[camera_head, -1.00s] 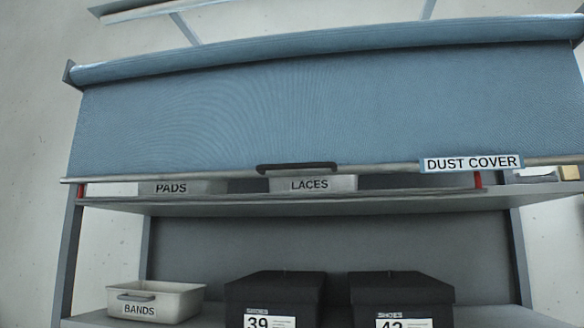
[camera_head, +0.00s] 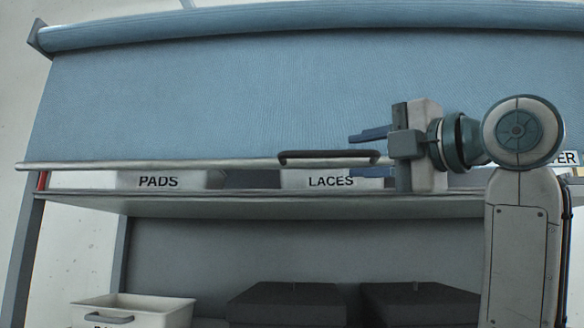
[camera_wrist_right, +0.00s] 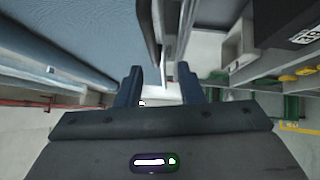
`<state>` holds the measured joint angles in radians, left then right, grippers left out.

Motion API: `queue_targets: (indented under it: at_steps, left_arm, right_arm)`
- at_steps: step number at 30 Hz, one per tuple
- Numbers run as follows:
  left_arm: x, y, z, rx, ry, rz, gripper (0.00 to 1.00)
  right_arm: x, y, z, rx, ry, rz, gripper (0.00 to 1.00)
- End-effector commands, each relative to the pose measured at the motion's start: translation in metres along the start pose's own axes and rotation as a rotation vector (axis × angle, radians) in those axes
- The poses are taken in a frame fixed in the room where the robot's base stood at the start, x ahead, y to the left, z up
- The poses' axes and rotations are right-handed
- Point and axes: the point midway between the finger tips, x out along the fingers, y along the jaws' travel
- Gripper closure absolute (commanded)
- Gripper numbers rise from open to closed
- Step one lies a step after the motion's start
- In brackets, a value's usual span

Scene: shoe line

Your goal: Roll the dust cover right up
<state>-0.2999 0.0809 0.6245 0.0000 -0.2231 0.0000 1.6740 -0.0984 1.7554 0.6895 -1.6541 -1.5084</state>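The blue dust cover (camera_head: 200,95) hangs from its roll (camera_head: 250,30) across the top of the rack. Its pale bottom bar (camera_head: 150,166) hangs just above the upper shelf, level with the bin tops. A dark handle (camera_head: 320,154) is fixed on the bar. My right gripper (camera_head: 357,155) is open, one finger above and one below the right end of the handle in the head view. In the right wrist view its fingers (camera_wrist_right: 158,84) are apart, with the dark handle (camera_wrist_right: 149,35) ahead between them. Contact cannot be told. My left gripper is out of view.
On the upper shelf (camera_head: 260,203) stand a PADS bin (camera_head: 158,182) and a LACES bin (camera_head: 331,181), close under the bar. Dark shoe boxes (camera_head: 285,300) and a pale bin (camera_head: 135,311) stand below.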

Motion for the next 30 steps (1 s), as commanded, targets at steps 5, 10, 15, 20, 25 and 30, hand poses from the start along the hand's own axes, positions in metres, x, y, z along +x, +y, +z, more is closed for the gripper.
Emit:
queue_targets:
  at_steps: [5, 10, 15, 20, 25, 30]
  left_arm:
    - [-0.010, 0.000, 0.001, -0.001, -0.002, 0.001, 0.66]
    - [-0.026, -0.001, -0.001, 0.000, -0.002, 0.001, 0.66]
    - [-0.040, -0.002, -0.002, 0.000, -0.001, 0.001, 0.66]
    - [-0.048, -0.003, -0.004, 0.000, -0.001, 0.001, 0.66]
    - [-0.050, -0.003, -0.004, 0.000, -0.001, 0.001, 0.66]
    - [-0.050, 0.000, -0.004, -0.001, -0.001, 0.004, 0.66]
  right_arm:
    - [0.016, 0.005, -0.001, -0.004, 0.005, 0.000, 0.66]
    - [0.049, 0.007, -0.002, -0.002, 0.006, 0.000, 0.66]
    - [0.080, 0.006, -0.001, -0.001, 0.004, -0.001, 0.66]
    - [0.099, 0.005, -0.001, -0.003, 0.002, 0.001, 0.66]
    - [0.106, 0.003, -0.001, -0.004, 0.001, 0.001, 0.66]
    - [0.107, 0.002, -0.001, -0.005, 0.001, 0.002, 0.66]
